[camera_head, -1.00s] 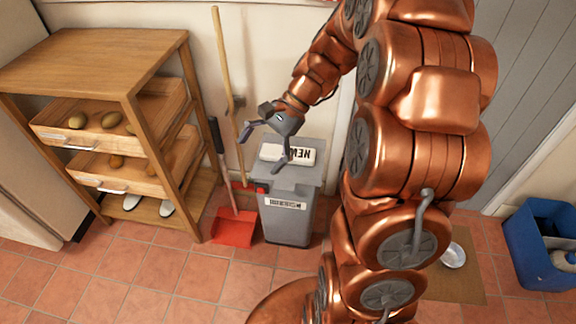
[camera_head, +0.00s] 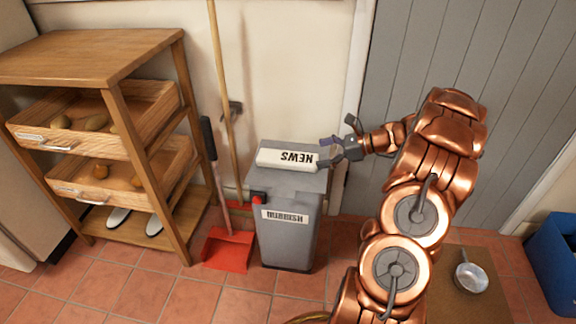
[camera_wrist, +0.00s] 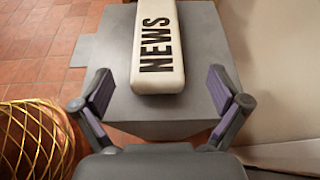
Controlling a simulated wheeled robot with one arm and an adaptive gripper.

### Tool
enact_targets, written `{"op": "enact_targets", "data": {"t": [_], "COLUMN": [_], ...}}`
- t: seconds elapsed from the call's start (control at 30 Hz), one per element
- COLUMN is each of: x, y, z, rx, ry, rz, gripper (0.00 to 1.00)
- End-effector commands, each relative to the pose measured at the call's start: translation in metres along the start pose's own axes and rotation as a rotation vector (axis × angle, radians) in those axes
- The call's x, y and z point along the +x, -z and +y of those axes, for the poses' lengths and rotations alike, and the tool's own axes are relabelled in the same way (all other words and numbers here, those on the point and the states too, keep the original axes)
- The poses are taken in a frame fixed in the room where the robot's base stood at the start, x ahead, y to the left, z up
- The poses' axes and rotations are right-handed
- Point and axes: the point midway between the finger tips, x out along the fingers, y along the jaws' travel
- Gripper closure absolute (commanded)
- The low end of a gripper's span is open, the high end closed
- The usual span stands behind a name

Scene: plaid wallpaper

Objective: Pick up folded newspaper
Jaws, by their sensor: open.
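The folded newspaper (camera_head: 287,158) is a white roll-like bundle with "NEWS" in black. It lies on the lid of a grey bin (camera_head: 288,232), near the wall. My gripper (camera_head: 328,153) is at the right end of the newspaper, its fingers spread. In the wrist view the newspaper (camera_wrist: 158,50) lies lengthwise ahead of my gripper (camera_wrist: 160,95), centred between the open fingers. Its near end is just beyond or about level with the fingertips. Nothing is held.
A wooden shelf (camera_head: 105,45) with drawers stands left. A broom (camera_head: 226,110) and red dustpan (camera_head: 228,250) are beside the bin. A blue crate (camera_head: 556,265) and a metal pan (camera_head: 470,276) on a mat are right. A wire basket (camera_wrist: 35,140) shows in the wrist view.

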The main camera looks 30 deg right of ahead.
Motion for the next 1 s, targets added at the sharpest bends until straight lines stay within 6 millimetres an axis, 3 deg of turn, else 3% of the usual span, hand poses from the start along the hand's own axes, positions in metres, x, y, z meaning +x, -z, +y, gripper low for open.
{"op": "enact_targets", "data": {"t": [0.6,0.97,1.0], "x": [0.068,0.075,0.075], "y": [0.004,0.002,0.002], "z": [0.004,0.004,0.004], "rx": [-0.002,-0.001,-0.001], "ry": [-0.003,-0.002,-0.002], "rz": [0.000,0.001,0.000], "gripper": [0.02,0.02,0.06]}}
